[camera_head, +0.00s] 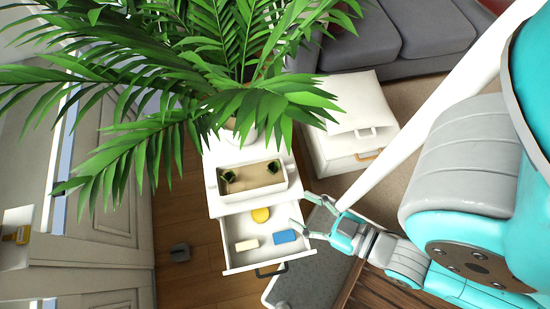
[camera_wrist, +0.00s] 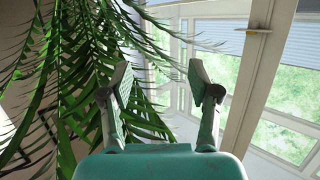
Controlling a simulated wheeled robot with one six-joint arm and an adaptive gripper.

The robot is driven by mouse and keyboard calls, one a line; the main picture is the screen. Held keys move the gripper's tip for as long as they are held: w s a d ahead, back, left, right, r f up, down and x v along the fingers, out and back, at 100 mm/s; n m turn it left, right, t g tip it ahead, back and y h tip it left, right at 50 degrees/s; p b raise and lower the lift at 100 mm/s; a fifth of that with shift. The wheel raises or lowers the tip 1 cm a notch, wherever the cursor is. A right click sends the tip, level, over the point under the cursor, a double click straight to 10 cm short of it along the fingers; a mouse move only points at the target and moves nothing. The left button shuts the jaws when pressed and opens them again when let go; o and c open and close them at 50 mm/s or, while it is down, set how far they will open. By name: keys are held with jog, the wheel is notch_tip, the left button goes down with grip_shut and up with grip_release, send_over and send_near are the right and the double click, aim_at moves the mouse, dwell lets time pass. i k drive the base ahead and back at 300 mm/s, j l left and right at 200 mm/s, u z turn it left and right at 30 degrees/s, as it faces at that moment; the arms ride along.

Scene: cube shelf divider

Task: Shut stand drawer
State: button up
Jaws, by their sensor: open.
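A white stand (camera_head: 210,181) is near the middle of the head view, with its drawer (camera_head: 252,257) pulled out toward the bottom. The drawer has a dark handle (camera_head: 271,271) on its front. Inside lie a yellow round thing (camera_head: 261,215), a blue block (camera_head: 285,236) and a cream block (camera_head: 247,244). My gripper (camera_head: 318,215) is open and empty, just right of the drawer's right side in the picture; I cannot tell its height. In the wrist view my gripper (camera_wrist: 161,85) also shows its two fingers spread, with nothing between them. The drawer is out of the wrist view.
A box with two small plants (camera_head: 252,178) sits on the stand, and a large palm (camera_head: 220,80) spreads over it. A white cabinet (camera_head: 345,120) stands to the right, before a grey sofa (camera_head: 415,40). A grey-topped table (camera_head: 310,280) is close beside the drawer.

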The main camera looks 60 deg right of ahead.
aim_at(238, 228)
jog(key=k+j+z, duration=0.15)
jog(key=k+j, duration=0.25)
jog(key=j, duration=0.2)
jog(key=k+j+z, duration=0.1)
jog(key=k+j, duration=0.35)
jog(key=k+j+z, duration=0.1)
jog(key=k+j, duration=0.15)
jog(key=k, duration=0.25)
jog(key=k+j+z, duration=0.15)
jog(key=k, duration=0.4)
jog(key=i+l+z, duration=0.1)
jog(key=i+z, duration=0.25)
jog(key=i, duration=0.35)
